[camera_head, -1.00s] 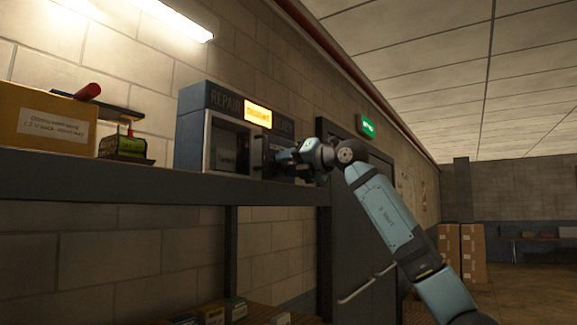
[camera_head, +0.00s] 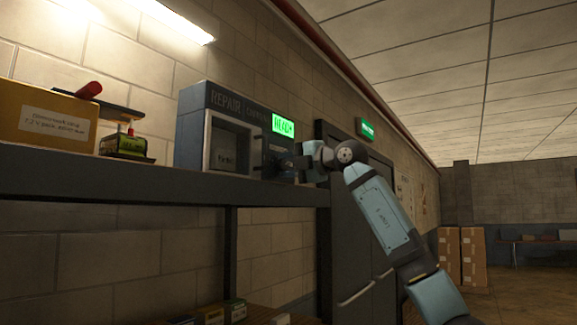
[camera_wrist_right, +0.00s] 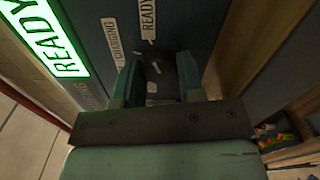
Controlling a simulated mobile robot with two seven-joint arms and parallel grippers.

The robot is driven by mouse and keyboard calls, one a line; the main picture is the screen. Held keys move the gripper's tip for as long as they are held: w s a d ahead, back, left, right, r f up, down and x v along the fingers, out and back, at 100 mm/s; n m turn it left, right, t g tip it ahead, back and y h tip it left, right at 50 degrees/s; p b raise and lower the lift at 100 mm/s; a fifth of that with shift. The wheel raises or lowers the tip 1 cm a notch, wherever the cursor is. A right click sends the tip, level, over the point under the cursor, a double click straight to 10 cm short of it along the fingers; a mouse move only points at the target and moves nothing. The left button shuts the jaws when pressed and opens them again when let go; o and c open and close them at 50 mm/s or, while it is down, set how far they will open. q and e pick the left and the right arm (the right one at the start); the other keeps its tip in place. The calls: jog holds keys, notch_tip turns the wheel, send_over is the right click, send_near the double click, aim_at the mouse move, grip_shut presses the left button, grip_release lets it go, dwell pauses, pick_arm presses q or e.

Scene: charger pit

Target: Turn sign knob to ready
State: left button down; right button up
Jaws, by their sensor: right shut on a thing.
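The sign box (camera_head: 190,142) stands on the shelf, with a grey-framed recess on its left part. Its READY panel (camera_head: 283,126) is lit green; it also shows in the right wrist view (camera_wrist_right: 45,38). REPAIR and the middle label are dark. My right gripper (camera_head: 278,162) is at the box's right front, below the lit panel. In the right wrist view its two fingers (camera_wrist_right: 158,82) are shut on the dark knob (camera_wrist_right: 158,72), beside the small CHARGING and READY labels. My left gripper is not in view.
The dark shelf (camera_head: 130,183) runs along the block wall. A cardboard box (camera_head: 40,118) and a green item (camera_head: 125,145) stand on it at left. A dark door (camera_head: 350,215) is right of the shelf, partly behind my right arm.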

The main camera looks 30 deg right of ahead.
jog(key=shift+r, duration=0.1)
dwell(0.3)
jog(key=o, duration=0.9)
jog(key=b+v, duration=0.3)
jog(key=v, duration=1.1)
jog(key=shift+w, duration=0.1)
